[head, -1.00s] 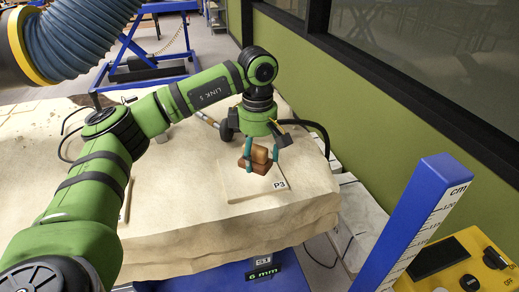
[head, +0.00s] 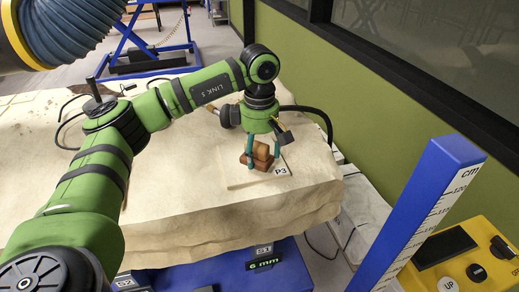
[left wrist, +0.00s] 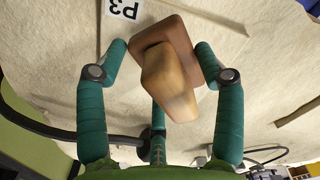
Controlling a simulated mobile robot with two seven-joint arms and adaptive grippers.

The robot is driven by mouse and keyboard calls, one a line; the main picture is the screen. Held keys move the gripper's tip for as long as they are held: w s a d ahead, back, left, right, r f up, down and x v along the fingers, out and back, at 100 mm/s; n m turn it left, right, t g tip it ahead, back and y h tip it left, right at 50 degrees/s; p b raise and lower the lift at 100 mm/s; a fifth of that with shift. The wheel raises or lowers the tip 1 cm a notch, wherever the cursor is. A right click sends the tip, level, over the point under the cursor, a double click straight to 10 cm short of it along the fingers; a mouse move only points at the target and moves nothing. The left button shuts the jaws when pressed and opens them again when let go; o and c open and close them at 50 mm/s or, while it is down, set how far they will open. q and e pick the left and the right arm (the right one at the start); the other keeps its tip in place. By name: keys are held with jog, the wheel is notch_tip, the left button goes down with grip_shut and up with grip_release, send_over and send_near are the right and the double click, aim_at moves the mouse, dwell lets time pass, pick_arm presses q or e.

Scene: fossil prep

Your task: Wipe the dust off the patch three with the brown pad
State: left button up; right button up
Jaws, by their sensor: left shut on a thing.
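The brown pad (head: 257,158) is a small block with a lighter tan grip on a reddish-brown base. My left gripper (head: 263,146) is shut on it, with teal fingers on both sides of it. In the left wrist view the pad (left wrist: 168,80) sits between the fingers of the gripper (left wrist: 158,72). Patch three (head: 240,180) is a pale square on the slab with a P3 label (head: 281,171) at its right. The pad is over the patch; I cannot tell whether it touches. I see no clear dust on it. My right gripper is not in view.
The patch lies on a large beige slab (head: 170,215) with a rough front edge. A blue ruler post marked in cm (head: 425,205) and a yellow control box (head: 465,255) stand at the right. A ribbed blue hose (head: 75,30) hangs at the upper left.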

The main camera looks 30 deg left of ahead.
pick_arm(q)
jog(key=shift+f+b, duration=0.7)
jog(key=shift+f, duration=0.3)
jog(key=shift+w+a, duration=0.1)
